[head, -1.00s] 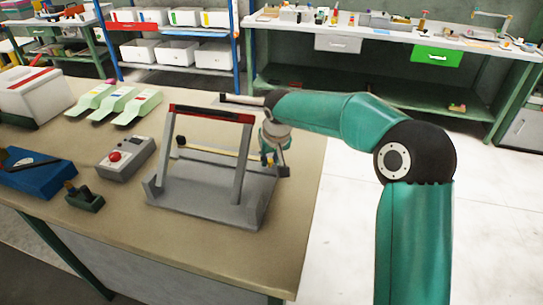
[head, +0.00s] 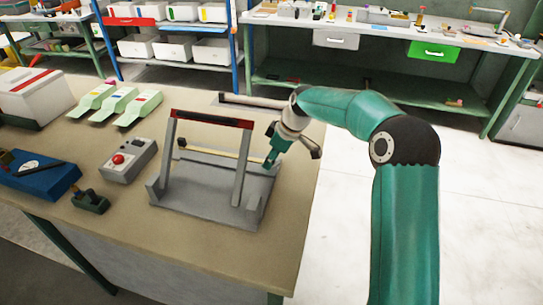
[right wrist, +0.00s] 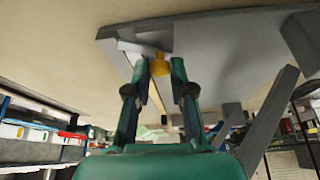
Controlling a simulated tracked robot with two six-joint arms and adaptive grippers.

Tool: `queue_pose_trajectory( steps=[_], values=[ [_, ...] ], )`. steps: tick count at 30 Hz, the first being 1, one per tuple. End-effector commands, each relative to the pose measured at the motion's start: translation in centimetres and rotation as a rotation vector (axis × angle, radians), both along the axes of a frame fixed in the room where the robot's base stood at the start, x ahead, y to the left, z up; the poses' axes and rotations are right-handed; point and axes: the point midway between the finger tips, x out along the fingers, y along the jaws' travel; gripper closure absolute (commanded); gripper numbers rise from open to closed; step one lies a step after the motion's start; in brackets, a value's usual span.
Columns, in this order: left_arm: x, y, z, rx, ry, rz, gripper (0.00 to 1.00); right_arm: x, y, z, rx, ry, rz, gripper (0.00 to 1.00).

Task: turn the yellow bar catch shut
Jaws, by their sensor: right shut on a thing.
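The grey foam press (head: 205,205) stands on the table, with two uprights and a red and black top bar (head: 212,119). A pale yellow bar (head: 208,149) with a dark knob at its left end runs across it. My right gripper (head: 268,164) is at the right side of the press, beside its right upright. In the right wrist view, my right gripper (right wrist: 159,65) is shut on the yellow catch (right wrist: 160,66), which sits between the fingertips against the grey press. In the head view the fingers hide the catch. My left gripper is not in view.
A grey control box with a red button (head: 118,159), a blue tray (head: 38,182) and a small dark green block (head: 90,203) lie left of the press. Green-white pieces (head: 115,104) and a white box (head: 33,95) are behind. The table's right edge is close.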

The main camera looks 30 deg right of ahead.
Motion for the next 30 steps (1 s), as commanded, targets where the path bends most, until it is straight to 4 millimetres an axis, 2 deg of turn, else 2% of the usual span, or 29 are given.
queue_pose_trajectory(
  steps=[15,30],
  values=[
    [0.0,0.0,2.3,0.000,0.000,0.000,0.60,0.4,-0.5,0.2,-0.005,-0.003,0.410,1.00],
    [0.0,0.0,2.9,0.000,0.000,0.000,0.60,0.4,-0.6,0.1,-0.008,-0.006,0.522,1.00]
  ],
)
